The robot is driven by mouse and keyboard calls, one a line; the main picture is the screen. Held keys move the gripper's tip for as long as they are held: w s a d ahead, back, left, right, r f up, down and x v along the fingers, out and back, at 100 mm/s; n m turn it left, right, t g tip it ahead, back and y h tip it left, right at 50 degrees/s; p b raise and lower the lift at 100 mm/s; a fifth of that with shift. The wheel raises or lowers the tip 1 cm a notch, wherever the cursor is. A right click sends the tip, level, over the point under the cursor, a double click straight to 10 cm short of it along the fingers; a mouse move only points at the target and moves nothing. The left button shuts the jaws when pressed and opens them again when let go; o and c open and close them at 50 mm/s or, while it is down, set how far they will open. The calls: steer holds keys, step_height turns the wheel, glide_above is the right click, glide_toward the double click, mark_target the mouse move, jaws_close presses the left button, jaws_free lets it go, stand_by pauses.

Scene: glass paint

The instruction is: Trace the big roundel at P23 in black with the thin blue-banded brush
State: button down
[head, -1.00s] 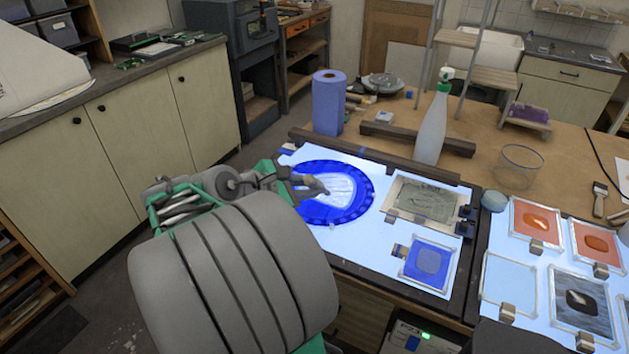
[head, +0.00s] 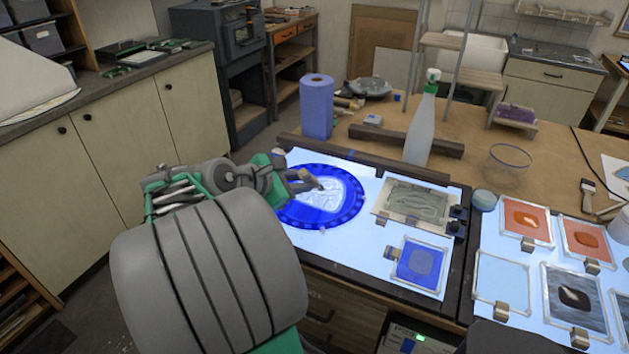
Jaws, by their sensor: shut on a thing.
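A big blue-rimmed roundel (head: 350,211) with a pale figured centre lies on the lit panel (head: 372,258) in the middle of the head view. My gripper (head: 313,184) is over the roundel's upper left part, and the arm hides some of its left side. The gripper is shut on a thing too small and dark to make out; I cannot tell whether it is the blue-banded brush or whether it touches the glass. I cannot make out a P23 label.
A framed grey-green pane (head: 420,203) and a framed blue pane (head: 421,265) lie right of the roundel. Wooden bars (head: 375,161) edge the panel at the back. A spray bottle (head: 420,130), blue paper roll (head: 316,106) and glass jar (head: 507,166) stand behind. Framed panes fill the right panel.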

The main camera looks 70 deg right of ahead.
steer(key=w+d+p, duration=0.3)
steer(key=w+p, duration=0.4)
steer(key=w, duration=0.4)
steer(key=shift+w+d+f, duration=0.15)
steer(key=shift+w+d, duration=0.05)
steer(key=shift+w, duration=0.2)
steer(key=shift+a+p, duration=0.1)
steer(key=shift+p, duration=0.6)
steer(key=shift+p, duration=0.4)
steer(key=shift+p, duration=0.45)
